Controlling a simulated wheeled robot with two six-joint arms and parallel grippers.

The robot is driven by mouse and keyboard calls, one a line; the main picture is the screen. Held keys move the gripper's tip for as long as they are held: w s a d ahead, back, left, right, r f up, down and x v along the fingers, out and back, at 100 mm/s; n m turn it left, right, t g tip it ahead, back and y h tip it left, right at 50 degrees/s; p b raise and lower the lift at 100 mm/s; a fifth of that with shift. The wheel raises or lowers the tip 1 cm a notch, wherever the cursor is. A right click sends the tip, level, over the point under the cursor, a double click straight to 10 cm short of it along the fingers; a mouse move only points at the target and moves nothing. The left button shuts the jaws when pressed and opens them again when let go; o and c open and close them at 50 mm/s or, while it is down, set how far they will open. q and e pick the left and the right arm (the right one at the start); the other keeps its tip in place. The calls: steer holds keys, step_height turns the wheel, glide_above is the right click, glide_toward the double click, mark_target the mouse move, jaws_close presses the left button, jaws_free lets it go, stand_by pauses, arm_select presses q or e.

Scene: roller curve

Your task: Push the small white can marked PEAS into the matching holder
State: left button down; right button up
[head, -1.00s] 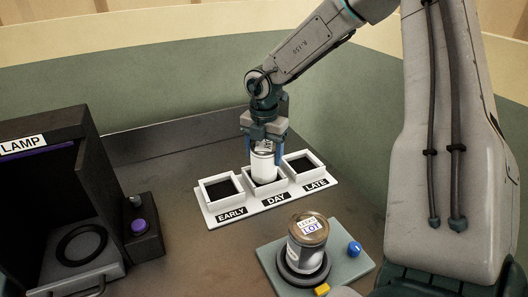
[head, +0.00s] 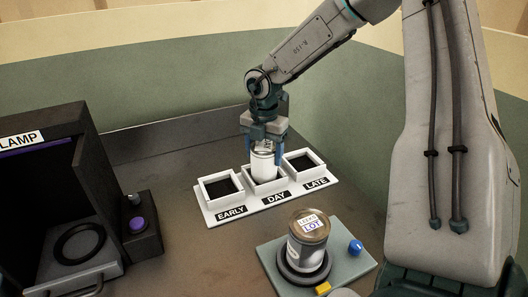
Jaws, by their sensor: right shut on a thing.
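A small white can (head: 263,165) stands upright in the mouth of the middle holder, DAY (head: 267,188); its lower end is hidden by the holder's front wall. My right gripper (head: 264,146) is shut on the can's upper part from above. No PEAS marking can be read on it from here. The EARLY holder (head: 220,203) at the left and the LATE holder (head: 315,176) at the right are empty. All three sit on one white labelled base. My left gripper is not in view.
A larger can with a LOT label (head: 310,225) stands on a round dark pad on a grey-green plate (head: 345,266) with a blue knob (head: 355,247) and yellow button (head: 323,288). A dark LAMP booth (head: 40,185) and a purple-button box (head: 138,225) stand left.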

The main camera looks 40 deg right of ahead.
steer(key=shift+f+b, duration=0.25)
steer(key=shift+b, duration=0.2)
stand_by(0.5)
steer(key=o, duration=1.5)
steer(key=shift+o, duration=0.2)
steer(key=shift+r, duration=0.15)
steer(key=shift+r+p, duration=1.05)
steer(key=shift+r, duration=3.35)
